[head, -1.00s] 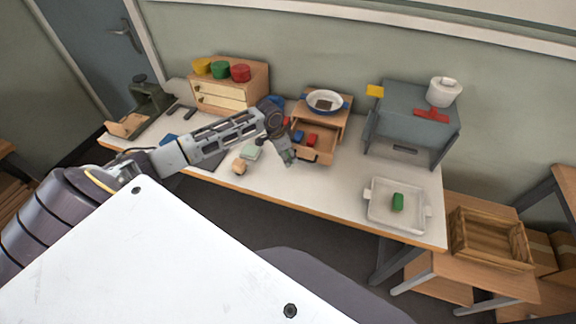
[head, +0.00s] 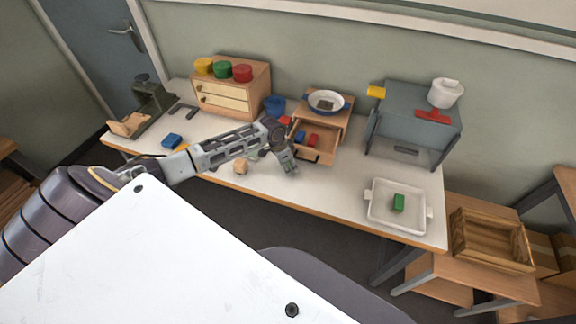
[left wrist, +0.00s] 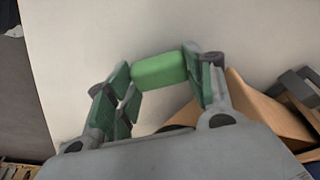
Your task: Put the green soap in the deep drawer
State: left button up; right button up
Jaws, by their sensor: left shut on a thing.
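My left gripper (head: 292,172) is over the front part of the table, just in front of an open wooden drawer (head: 314,152). In the left wrist view, a light green block (left wrist: 159,70), which looks like the green soap, is between its fingertips, and the gripper is shut on it. In the head view the fingers mostly hide this block. The open drawer holds small red and blue blocks, and its brown wood shows right of the fingers in the left wrist view (left wrist: 262,112). I cannot tell its depth. My right gripper is not in view.
A blue-rimmed pan (head: 327,101) stands on the drawer unit. A closed two-drawer cabinet (head: 225,98) bears coloured round tubs. A white tray (head: 380,217) with a darker green block (head: 398,203) lies at right. A tan round object (head: 240,167) is beside my arm.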

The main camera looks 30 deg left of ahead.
pick_arm(q)
jog(key=shift+f, duration=0.25)
jog(key=shift+f, duration=0.1)
jog(key=o, duration=0.7)
jog(key=shift+o, duration=0.2)
jog(key=v, duration=1.2)
jog(key=shift+o, duration=0.3)
